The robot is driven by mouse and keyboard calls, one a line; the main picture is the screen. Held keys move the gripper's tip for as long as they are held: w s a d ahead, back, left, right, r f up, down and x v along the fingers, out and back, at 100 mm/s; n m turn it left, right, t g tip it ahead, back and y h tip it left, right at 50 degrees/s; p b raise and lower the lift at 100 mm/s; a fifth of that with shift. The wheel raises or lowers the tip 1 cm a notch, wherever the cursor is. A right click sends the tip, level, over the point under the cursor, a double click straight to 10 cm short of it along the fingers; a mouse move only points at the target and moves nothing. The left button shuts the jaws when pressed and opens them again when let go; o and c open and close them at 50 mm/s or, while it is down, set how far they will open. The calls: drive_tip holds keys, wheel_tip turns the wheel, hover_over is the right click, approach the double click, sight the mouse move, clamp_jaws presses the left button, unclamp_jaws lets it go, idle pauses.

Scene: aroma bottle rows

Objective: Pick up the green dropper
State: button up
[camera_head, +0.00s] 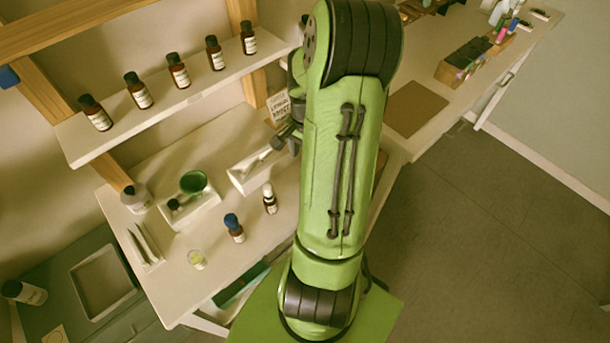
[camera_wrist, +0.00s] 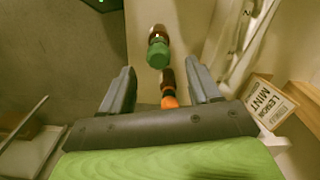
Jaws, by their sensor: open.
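In the wrist view, the green dropper (camera_wrist: 158,52), a small brown bottle with a green top, stands beyond my fingertips, slightly left of the middle. A bottle with an orange top (camera_wrist: 169,100) is nearer, between my fingers. My gripper (camera_wrist: 162,76) is open, with one finger on each side and nothing held. In the head view, dark parts of my gripper (camera_head: 289,135) show at the left of my green arm. The green dropper does not show there.
A card reading mint and lemon (camera_wrist: 269,104) stands right of my gripper. In the head view, a white-topped bottle (camera_head: 269,200) and a blue-topped bottle (camera_head: 234,230) stand on the table (camera_head: 262,235). Several dark-capped bottles stand on the shelf (camera_head: 195,98).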

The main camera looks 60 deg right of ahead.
wheel_tip(320, 180, down, 5)
drive_tip(key=shift+s+a+r+b, duration=0.1)
drive_tip(key=shift+a+r+b, duration=0.1)
drive_tip(key=shift+b, duration=0.3)
drive_tip(key=shift+d+f, duration=0.1)
drive_tip(key=shift+f, duration=0.25)
drive_tip(key=shift+r, duration=0.1)
drive_tip(key=shift+c, duration=0.5)
drive_tip(key=c, duration=0.6)
wheel_tip(320, 180, up, 10)
drive_tip(key=shift+p, duration=1.1)
